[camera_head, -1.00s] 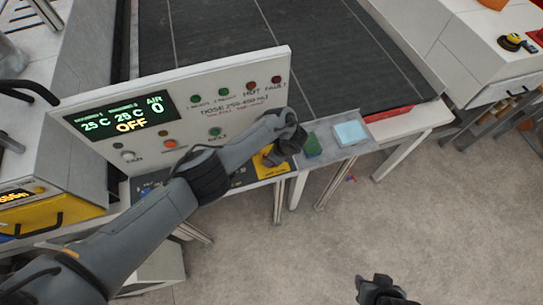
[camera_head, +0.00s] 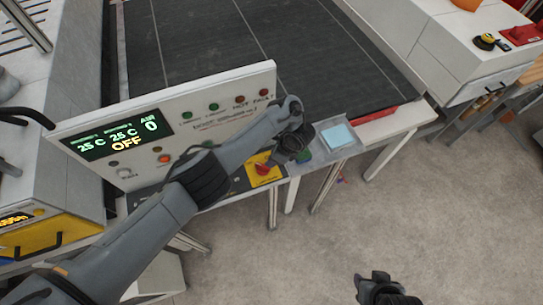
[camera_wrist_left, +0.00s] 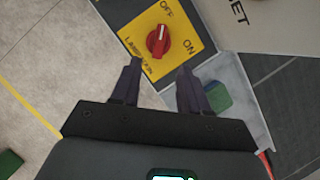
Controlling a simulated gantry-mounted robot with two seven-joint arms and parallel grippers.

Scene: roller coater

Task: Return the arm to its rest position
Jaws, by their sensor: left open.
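My left arm reaches across the control panel (camera_head: 170,120), and its gripper (camera_head: 297,148) hangs over the front ledge, just right of the red rotary knob (camera_head: 263,169) on its yellow plate (camera_head: 268,177). In the left wrist view the two fingers (camera_wrist_left: 160,68) are apart with nothing between them. The red knob (camera_wrist_left: 158,41) is beyond the tips, its white mark toward the OFF lettering. My right gripper (camera_head: 385,290) is at the bottom edge over bare floor; its jaw state is unclear.
A green block (camera_wrist_left: 216,97) lies close by the right finger in the left wrist view. A light blue pad (camera_head: 338,138) sits on the grey ledge. The dark conveyor bed (camera_head: 220,45) is behind the panel. The floor (camera_head: 440,220) to the right is open.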

